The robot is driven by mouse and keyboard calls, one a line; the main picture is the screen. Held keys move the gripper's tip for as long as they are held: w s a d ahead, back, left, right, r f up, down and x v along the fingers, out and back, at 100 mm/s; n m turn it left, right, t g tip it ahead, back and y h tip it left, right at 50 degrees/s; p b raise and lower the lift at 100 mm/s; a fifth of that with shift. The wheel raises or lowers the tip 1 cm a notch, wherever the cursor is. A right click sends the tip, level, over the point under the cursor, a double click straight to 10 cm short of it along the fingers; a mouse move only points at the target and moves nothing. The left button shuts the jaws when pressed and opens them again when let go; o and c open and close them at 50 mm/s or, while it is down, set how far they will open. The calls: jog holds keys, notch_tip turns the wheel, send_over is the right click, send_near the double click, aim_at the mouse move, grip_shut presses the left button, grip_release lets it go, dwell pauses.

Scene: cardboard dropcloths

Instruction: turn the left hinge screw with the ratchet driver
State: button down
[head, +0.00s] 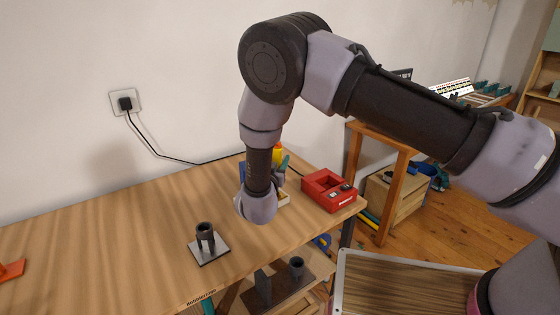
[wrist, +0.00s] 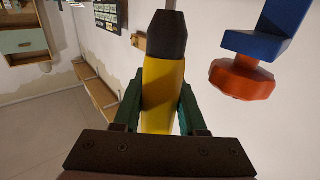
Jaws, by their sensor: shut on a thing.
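My gripper (wrist: 162,108) has green fingers shut on a yellow tool with a dark, tapered end, which looks like the ratchet driver (wrist: 160,82). The dark end points away from my wrist. To its right in the wrist view is a blue bracket (wrist: 284,22) with an orange-red faceted knob (wrist: 243,77) under it, apart from the tool. In the head view my arm covers most of the gripper; a teal finger (head: 285,162) and a bit of yellow show behind my wrist. I cannot make out the left hinge screw for certain.
On the wooden table (head: 110,240) an empty dark holder (head: 205,240) stands on a light plate at the front. A red box (head: 328,191) sits at the right end. An orange piece (head: 11,270) lies at the far left. A black cord (head: 165,155) runs from the wall socket.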

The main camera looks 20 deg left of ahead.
jog(key=n+g+y, duration=0.2)
jog(key=n+y, duration=0.1)
jog(key=y, duration=0.1)
jog(key=a+n+g+y, duration=0.1)
jog(key=n+g+y, duration=0.1)
jog(key=n+y, duration=0.2)
jog(key=a+n+g+y, duration=0.1)
jog(key=n+g+y, duration=0.2)
jog(key=y, duration=0.3)
jog(key=shift+s+n, duration=0.3)
jog(key=shift+s, duration=0.1)
notch_tip(320, 180, up, 7)
